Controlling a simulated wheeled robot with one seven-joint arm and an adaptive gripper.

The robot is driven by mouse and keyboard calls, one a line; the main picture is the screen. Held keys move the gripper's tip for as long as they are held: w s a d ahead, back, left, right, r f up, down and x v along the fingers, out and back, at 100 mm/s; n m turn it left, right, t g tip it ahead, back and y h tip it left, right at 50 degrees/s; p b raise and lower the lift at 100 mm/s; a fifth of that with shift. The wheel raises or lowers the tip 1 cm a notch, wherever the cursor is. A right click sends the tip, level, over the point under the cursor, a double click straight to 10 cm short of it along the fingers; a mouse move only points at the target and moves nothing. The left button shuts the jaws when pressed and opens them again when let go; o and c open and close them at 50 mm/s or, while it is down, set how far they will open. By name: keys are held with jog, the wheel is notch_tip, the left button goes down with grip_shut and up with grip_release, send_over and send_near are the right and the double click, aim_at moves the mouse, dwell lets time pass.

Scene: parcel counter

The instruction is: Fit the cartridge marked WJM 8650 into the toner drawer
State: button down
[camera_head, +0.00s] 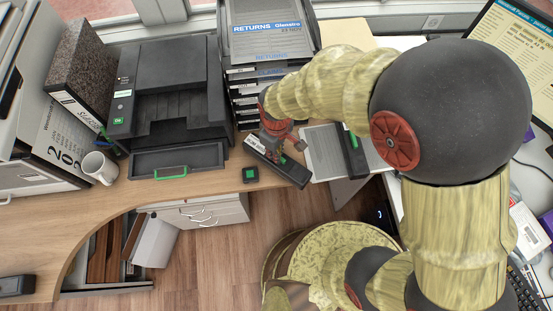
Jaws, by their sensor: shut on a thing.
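My gripper (281,146) is shut on a long black cartridge (290,172) with a white label at its left end. The label's text is too small to read surely. The cartridge slants down to the right near the counter's front edge; I cannot tell how high it is. The toner drawer (178,158), black with a green handle, sticks out of the front of the black printer (165,85), to the left of my gripper. Another dark cartridge (353,160) with green on it lies on a pale surface to the right of my gripper.
A small black block with a green top (249,174) sits at the counter edge between drawer and cartridge. A white mug (99,167) stands left of the drawer. A stack of trays (268,45) rises behind my gripper. A dark object (16,285) lies at lower left.

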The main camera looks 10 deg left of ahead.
jog(key=shift+r, duration=0.1)
dwell(0.7)
jog(key=shift+w+r, duration=0.1)
jog(key=shift+r, duration=0.35)
notch_tip(320, 180, up, 2)
jog(key=shift+r+p, duration=0.1)
jog(key=shift+p, duration=0.45)
jog(key=s+d+r+p, duration=0.3)
jog(key=s+r, duration=0.6)
jog(key=s, duration=0.4)
jog(key=shift+s+d+r+p, duration=0.15)
jog(key=shift+s+r+p, duration=0.25)
jog(key=shift+p, duration=0.5)
